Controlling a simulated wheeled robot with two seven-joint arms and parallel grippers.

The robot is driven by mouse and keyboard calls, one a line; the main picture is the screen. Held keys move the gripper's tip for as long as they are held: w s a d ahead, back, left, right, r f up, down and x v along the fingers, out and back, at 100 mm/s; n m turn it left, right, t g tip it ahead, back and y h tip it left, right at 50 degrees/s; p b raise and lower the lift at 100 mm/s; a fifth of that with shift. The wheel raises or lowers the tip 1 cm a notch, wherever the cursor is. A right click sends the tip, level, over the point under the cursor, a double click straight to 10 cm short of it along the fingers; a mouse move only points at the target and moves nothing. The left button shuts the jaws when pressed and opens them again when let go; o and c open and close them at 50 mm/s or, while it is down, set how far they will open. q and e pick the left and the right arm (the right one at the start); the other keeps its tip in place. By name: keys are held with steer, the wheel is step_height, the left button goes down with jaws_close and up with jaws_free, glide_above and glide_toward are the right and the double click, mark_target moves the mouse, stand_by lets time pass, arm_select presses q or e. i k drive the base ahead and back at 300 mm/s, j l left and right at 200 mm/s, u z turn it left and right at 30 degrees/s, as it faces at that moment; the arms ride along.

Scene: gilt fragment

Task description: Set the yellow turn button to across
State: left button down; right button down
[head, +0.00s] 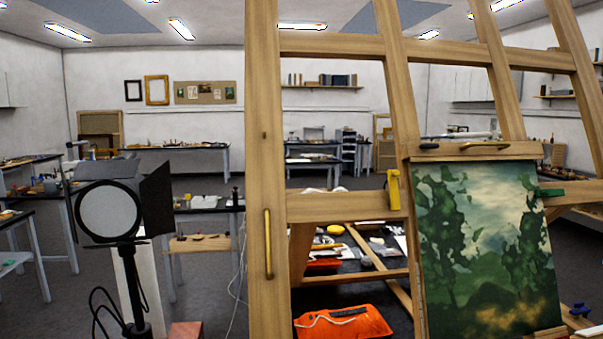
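The yellow turn button (394,190) is on the wooden easel, at the right end of the left crossbar, just left of the painting's upper left edge. Its long side stands upright, roughly along the painting's side edge. The painting (485,250), a green landscape with trees, rests on the easel. A green turn button (551,192) at the painting's right edge lies roughly level. A blue turn button (580,310) shows near the lower right corner. Neither of my grippers is in view.
The easel's thick left post (263,120) rises in front. A black studio lamp (109,210) stands at left. An orange bag (343,322) lies low behind the easel. A dark piece (429,146) is on the bar above the painting. Work tables with tools fill the room behind.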

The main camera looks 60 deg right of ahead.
mark_target(393, 175)
steer(key=i+u, duration=0.1)
steer(key=i, duration=1.3)
steer(key=z, duration=2.75)
